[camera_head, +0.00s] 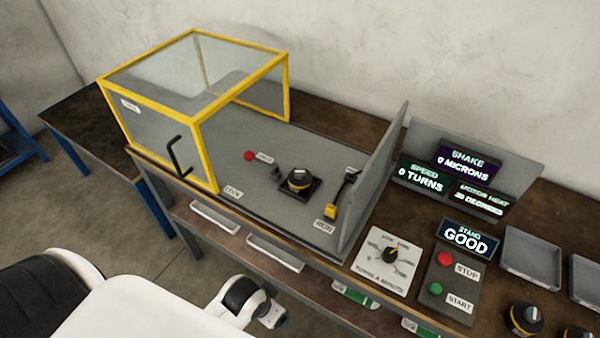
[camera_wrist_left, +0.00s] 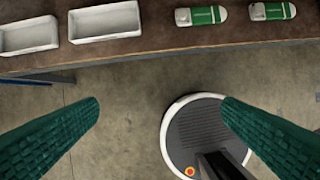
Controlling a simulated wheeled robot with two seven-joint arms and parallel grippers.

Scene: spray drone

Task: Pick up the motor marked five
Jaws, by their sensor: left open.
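Two black motors with a yellow band stand at the bottom right of the head view, one whole motor (camera_head: 523,318) and one cut by the frame edge (camera_head: 577,333). A similar motor (camera_head: 298,182) sits on a dark mount on the grey stand. I cannot read a number on any of them. My left gripper is open and empty in the left wrist view (camera_wrist_left: 160,110), its green ridged fingers wide apart over the floor, in front of the bench. In the head view only its wrist shows, well left of the two motors. My right gripper is out of view.
A yellow-framed clear guard (camera_head: 208,115) and an upright grey panel (camera_head: 376,180) flank the stand. A dial plate (camera_head: 376,270), a stop/start box (camera_head: 455,287) and a grey tray (camera_head: 530,258) lie toward the right. White trays (camera_wrist_left: 105,20) and green-white items (camera_wrist_left: 201,16) sit on the lower shelf.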

